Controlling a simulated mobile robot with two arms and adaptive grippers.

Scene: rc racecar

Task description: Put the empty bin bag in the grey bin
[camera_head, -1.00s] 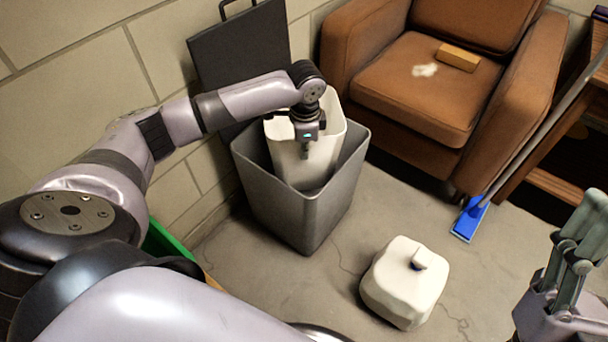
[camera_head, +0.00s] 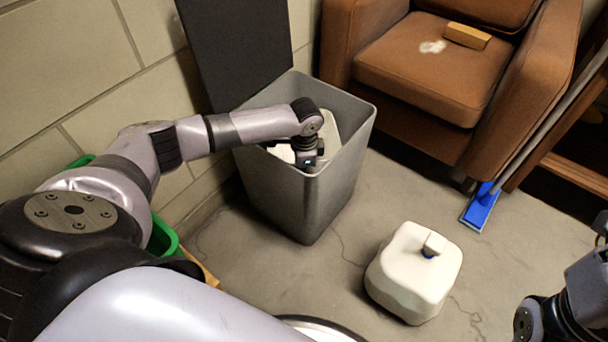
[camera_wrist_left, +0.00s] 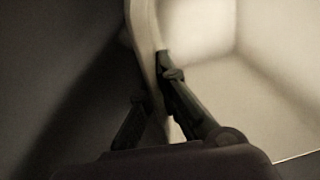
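The white, stiff-looking empty bin bag (camera_head: 331,127) is down inside the grey bin (camera_head: 290,200) in the head view, mostly below the bin's rim. My left gripper (camera_head: 309,165) reaches down into the bin from the left. In the left wrist view, the fingers of my left gripper (camera_wrist_left: 150,88) lie on either side of the bag's rim (camera_wrist_left: 142,35), closed on it. The bag's bottom is hidden. At the head view's right edge only part of my right arm shows; I cannot make out its fingers.
A dark panel (camera_head: 240,50) leans against the wall behind the bin. A white jug (camera_head: 414,275) stands on the floor in front. A brown armchair (camera_head: 425,75) is at back right, with a blue mop head (camera_head: 481,207) beside it. A green object (camera_head: 162,235) is at left.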

